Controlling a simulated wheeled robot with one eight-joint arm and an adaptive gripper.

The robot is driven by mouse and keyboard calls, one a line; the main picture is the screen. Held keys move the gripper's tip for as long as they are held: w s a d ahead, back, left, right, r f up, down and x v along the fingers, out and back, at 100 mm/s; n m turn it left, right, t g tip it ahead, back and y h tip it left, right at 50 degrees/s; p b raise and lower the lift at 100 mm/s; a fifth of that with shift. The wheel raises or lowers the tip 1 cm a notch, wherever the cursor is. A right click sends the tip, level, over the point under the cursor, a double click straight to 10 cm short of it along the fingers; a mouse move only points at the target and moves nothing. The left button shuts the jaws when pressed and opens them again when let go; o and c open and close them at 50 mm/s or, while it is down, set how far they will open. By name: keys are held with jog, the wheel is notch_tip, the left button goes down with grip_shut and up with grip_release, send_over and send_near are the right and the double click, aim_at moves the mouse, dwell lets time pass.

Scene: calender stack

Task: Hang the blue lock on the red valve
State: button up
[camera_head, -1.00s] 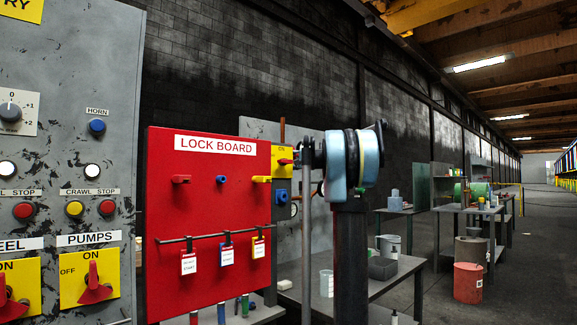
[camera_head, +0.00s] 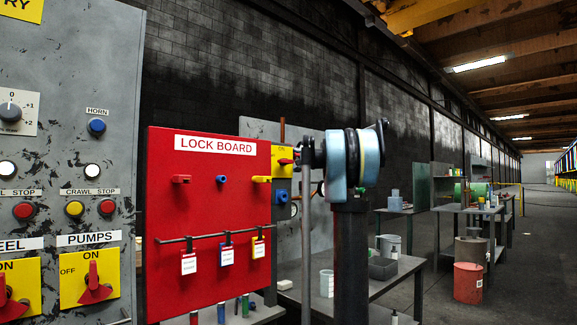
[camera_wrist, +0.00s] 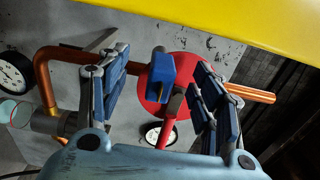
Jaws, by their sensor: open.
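The blue lock (camera_wrist: 160,76) is in the middle of the wrist view, in front of the red valve (camera_wrist: 181,66), whose round disc shows behind it. My gripper (camera_wrist: 162,62) is open, with one blue-padded finger left of the lock and the other right of it. Gaps show between the lock and both fingers. I cannot tell whether its shackle passes through the valve. In the head view my gripper (camera_head: 311,153) is mostly hidden by my wrist, and the lock and valve cannot be made out there.
A copper pipe (camera_wrist: 62,55) runs beside the valve, with gauges (camera_wrist: 14,76) near it. A yellow surface (camera_wrist: 240,18) crosses the top of the wrist view. The red lock board (camera_head: 205,215) stands left of my arm. A grey table (camera_head: 398,277) stands at right.

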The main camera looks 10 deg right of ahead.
jog(key=v, duration=0.6)
jog(key=shift+s, duration=0.15)
dwell(0.5)
jog(key=shift+d, duration=0.15)
